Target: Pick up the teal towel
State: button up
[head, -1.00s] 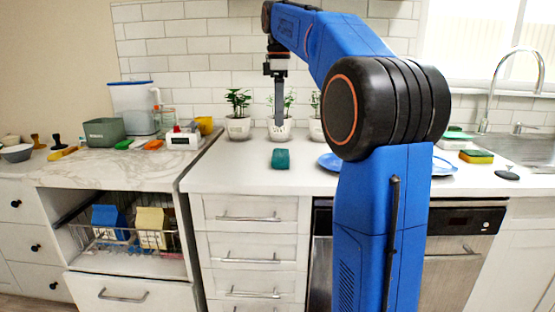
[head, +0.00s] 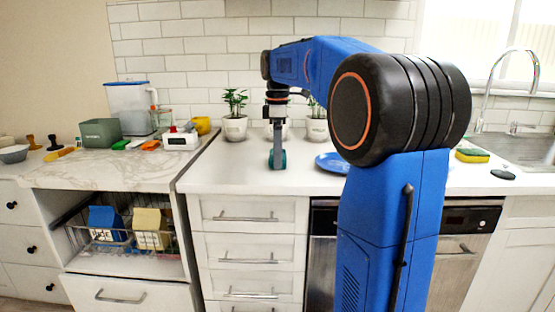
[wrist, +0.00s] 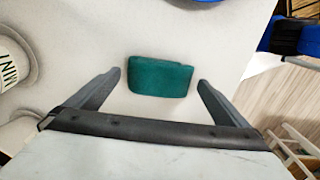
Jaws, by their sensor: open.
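The teal towel (wrist: 160,77) is a small folded block lying on the white countertop. In the wrist view it sits between and slightly beyond the two open fingertips of my gripper (wrist: 158,80), with clear gaps on both sides. In the head view my gripper (head: 278,162) points straight down at the towel (head: 284,158) and hides most of it; only its edges show. My gripper holds nothing.
Potted plants (head: 235,118) stand along the wall behind my gripper. A blue plate (head: 332,162) lies to the right of the towel. A white pot (wrist: 14,60) shows at the left of the wrist view. The counter in front of the towel is clear.

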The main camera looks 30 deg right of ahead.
jog(key=shift+f, duration=0.4)
jog(key=c, duration=1)
jog(key=shift+r, duration=0.1)
notch_tip(320, 180, up, 10)
jog(key=shift+f, duration=0.1)
